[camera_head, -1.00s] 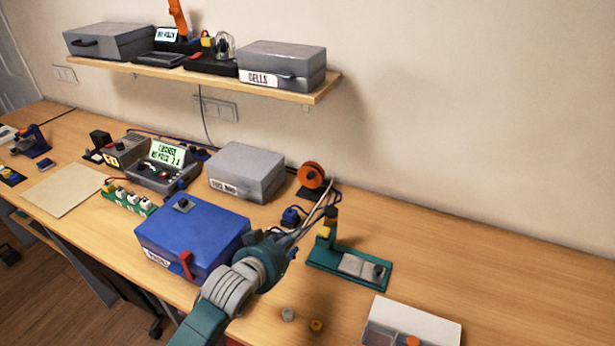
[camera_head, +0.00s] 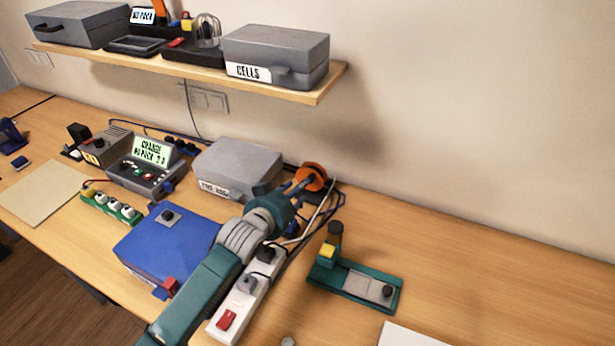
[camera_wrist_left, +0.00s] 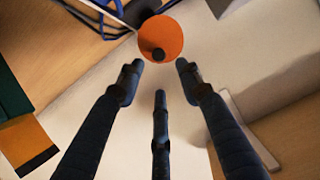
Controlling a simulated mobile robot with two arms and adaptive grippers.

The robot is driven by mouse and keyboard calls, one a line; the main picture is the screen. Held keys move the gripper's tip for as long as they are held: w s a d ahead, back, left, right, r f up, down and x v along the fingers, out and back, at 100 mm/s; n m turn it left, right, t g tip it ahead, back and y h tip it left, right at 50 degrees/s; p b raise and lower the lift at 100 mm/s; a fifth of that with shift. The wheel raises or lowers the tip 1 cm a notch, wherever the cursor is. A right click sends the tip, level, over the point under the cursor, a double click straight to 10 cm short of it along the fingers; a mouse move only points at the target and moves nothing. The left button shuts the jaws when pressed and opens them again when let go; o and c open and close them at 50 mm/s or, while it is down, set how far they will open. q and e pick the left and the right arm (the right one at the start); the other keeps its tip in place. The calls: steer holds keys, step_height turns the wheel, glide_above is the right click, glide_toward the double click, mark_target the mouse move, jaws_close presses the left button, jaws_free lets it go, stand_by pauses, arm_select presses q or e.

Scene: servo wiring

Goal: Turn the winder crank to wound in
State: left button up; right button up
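My right gripper is not in view.
A grey box (camera_head: 240,165) stands left of the winder. A blue box (camera_head: 165,245) and a white power strip (camera_head: 240,300) lie near my arm. Blue and white cables run beside the winder. A green fixture (camera_head: 355,284) stands to the right.

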arm_select(q)
steer(key=x, duration=0.8)
steer(key=shift+p, duration=0.4)
steer(key=shift+w+d, duration=0.1)
steer(key=shift+w, duration=0.05)
steer(key=shift+c, duration=0.5)
jaws_close()
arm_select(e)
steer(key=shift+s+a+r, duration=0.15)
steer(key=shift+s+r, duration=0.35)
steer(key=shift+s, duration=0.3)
